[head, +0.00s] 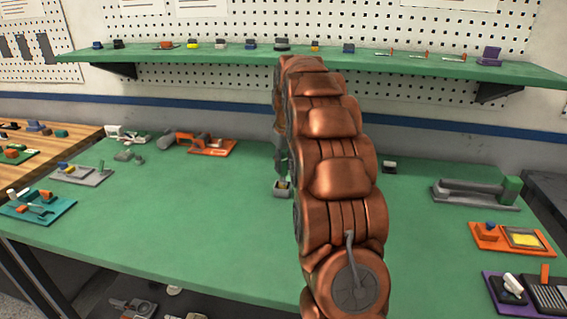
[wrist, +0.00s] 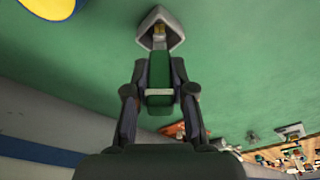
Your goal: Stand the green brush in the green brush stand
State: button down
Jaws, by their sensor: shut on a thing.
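The green brush (wrist: 165,80) is between the two fingers of my gripper (wrist: 160,73), which is shut on it. In the head view the holder (head: 283,194) stands on the green table, just left of my arm. My gripper (head: 281,155) is upright directly above it, partly hidden by my arm. I cannot tell how deep the brush sits in the holder, nor whether the holder has any green.
An orange tray (head: 212,148) is at the back left, and a grey fixture with a green block (head: 475,193) is at the right. A green shelf (head: 400,66) with small items runs behind my arm.

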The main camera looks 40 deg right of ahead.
jog(key=shift+f+b, duration=0.3)
jog(key=shift+f, duration=0.35)
jog(key=c, duration=0.9)
grip_release()
jog(key=shift+o, duration=0.4)
jog(key=o, duration=0.5)
jog(key=shift+r, duration=0.1)
jog(key=shift+r+p, duration=1.45)
jog(key=shift+r, duration=2.45)
